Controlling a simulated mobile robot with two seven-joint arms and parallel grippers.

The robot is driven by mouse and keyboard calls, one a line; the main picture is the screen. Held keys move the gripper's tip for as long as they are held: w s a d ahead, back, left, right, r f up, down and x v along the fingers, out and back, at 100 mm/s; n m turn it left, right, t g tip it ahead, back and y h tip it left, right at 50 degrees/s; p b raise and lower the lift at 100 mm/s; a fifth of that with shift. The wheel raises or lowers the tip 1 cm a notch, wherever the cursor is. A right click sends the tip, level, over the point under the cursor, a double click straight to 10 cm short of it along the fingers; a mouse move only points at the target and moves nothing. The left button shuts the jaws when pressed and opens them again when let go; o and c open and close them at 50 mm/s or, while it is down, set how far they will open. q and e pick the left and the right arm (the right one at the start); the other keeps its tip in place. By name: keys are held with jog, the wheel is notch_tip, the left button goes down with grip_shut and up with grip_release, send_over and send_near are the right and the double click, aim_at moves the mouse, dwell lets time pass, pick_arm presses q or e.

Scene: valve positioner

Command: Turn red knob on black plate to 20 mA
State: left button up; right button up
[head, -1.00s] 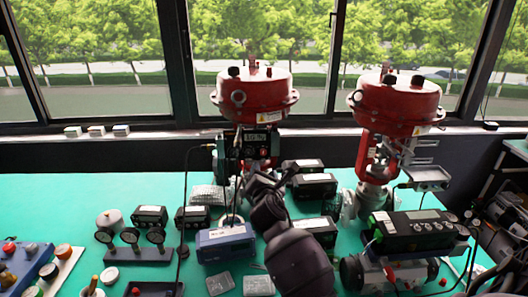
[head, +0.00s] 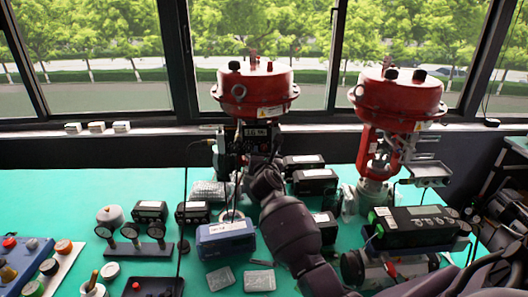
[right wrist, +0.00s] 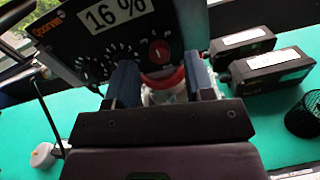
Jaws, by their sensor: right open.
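The black plate (right wrist: 75,45) of the positioner shows large in the right wrist view, tilted. Its white display reads "16 %". The red knob (right wrist: 160,50) has a short white mark pointing roughly up. A ring of small dark knobs or marks is to its left; I cannot read a mA scale. My right gripper (right wrist: 160,65) is open, its two blue-grey fingers on either side of the red knob, with gaps visible. In the head view, my right gripper (head: 258,163) is in front of the black plate (head: 240,142) and hides the knob. My left gripper is not in view.
Two red valve actuators (head: 256,90) (head: 398,97) stand at the back. A blue box (head: 226,238) and several black boxes surround my right arm. A thin cable hangs left of the plate.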

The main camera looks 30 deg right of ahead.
aim_at(264, 147)
jog(key=shift+x, duration=1.15)
grip_shut()
